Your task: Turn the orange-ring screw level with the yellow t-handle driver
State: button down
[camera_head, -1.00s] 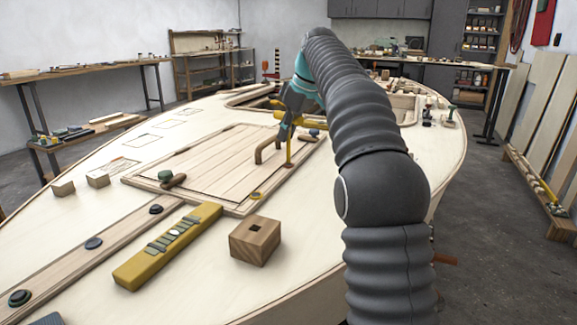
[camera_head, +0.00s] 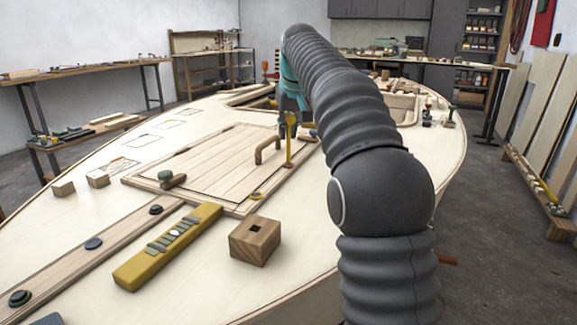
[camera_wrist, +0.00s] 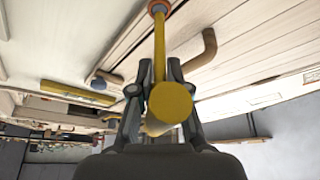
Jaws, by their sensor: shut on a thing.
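The yellow t-handle driver (camera_head: 289,148) stands upright on the hatch panel's right side. My gripper (camera_head: 289,120) is shut on its handle from above. In the wrist view the handle's round yellow end (camera_wrist: 171,102) faces the camera between my fingers (camera_wrist: 160,70). The yellow shaft runs from there to the orange ring (camera_wrist: 158,6) at the top edge. The shaft's tip meets the ring's middle; the screw inside is hidden, so its height cannot be told. In the head view the ring is too small to make out clearly.
The hatch panel (camera_head: 215,160) carries a bent wooden handle (camera_head: 266,148) left of the driver. A yellow-ringed fastener (camera_head: 256,195) sits at its near corner. A wooden block with a square hole (camera_head: 255,240) and a yellow strip (camera_head: 150,265) lie nearer on the hull.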

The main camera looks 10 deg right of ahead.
jog(key=m+h, duration=0.2)
jog(key=m, duration=0.3)
jog(key=m+h, duration=0.1)
jog(key=m, duration=0.2)
jog(key=shift+d+g, duration=0.15)
jog(key=shift+g, duration=0.25)
jog(key=shift+f, duration=0.5)
dwell(0.9)
jog(key=n, duration=0.2)
jog(key=n+y, duration=0.1)
jog(key=n, duration=0.1)
jog(key=shift+n+t+y, duration=0.3)
jog(key=shift+f, duration=0.1)
jog(key=n+y, duration=0.1)
jog(key=n, duration=0.3)
jog(key=shift+n+y, duration=0.3)
jog(key=shift+y, duration=0.1)
jog(key=shift+w, duration=0.1)
jog(key=shift+a+r, duration=0.2)
jog(key=shift+r, duration=0.4)
